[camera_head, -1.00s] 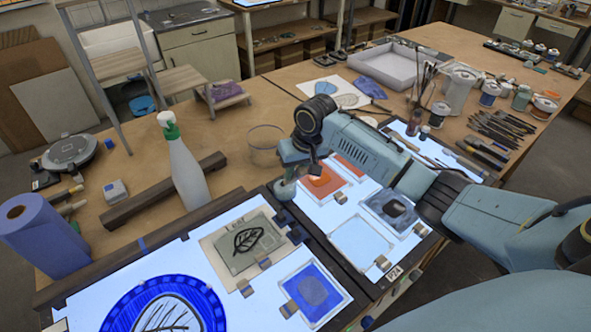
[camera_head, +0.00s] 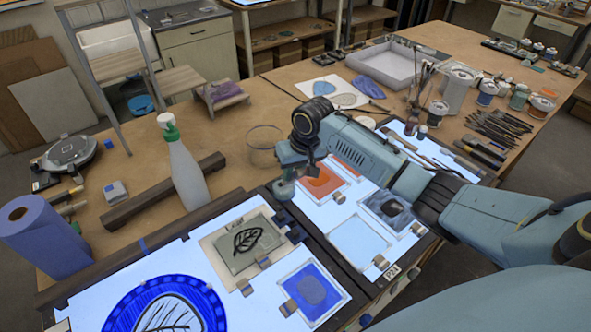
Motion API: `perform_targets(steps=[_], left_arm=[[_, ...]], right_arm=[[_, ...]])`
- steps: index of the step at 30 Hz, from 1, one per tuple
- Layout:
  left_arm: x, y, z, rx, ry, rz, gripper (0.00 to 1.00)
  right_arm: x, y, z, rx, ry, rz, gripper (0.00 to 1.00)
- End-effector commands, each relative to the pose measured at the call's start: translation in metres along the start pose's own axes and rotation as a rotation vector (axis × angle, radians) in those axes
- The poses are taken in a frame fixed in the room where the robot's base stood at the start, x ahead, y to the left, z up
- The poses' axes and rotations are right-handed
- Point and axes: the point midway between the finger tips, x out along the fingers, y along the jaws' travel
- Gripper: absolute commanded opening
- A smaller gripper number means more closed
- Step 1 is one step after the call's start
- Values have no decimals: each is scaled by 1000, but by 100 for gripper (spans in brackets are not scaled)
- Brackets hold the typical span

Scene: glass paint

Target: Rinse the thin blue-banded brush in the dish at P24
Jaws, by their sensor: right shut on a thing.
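The P24 label (camera_head: 391,272) is on the front edge of the right-hand light panel (camera_head: 346,206). A small pale green dish (camera_head: 284,190) stands at the far left part of that panel, by the seam between the two panels. My right gripper (camera_head: 290,178) comes in from the right and is low over the dish, pointing down. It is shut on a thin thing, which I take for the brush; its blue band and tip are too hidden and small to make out. I cannot tell whether the tip touches the dish. My left gripper is not in view.
A spray bottle (camera_head: 183,165) and a clear glass (camera_head: 265,145) stand left of and behind my gripper. An orange glass piece (camera_head: 324,185) and a dark grey one (camera_head: 390,209) lie on the panel. Jars and brushes crowd the right back.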

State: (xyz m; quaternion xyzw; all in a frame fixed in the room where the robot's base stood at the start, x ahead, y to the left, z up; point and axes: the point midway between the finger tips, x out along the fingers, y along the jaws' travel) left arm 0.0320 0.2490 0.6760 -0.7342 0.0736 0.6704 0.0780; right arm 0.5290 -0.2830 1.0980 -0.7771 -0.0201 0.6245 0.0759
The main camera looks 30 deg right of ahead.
Motion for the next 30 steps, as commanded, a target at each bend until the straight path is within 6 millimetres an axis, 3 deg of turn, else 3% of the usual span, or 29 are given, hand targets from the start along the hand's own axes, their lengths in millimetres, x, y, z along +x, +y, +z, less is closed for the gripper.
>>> perform_targets(steps=[5, 16, 30], left_arm=[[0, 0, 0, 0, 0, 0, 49], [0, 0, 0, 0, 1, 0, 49], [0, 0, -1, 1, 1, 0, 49]], right_arm=[[0, -4, 1, 0, 0, 0, 0], [-1, 9, -2, 0, 2, 0, 0], [0, -3, 1, 0, 0, 1, 0]])
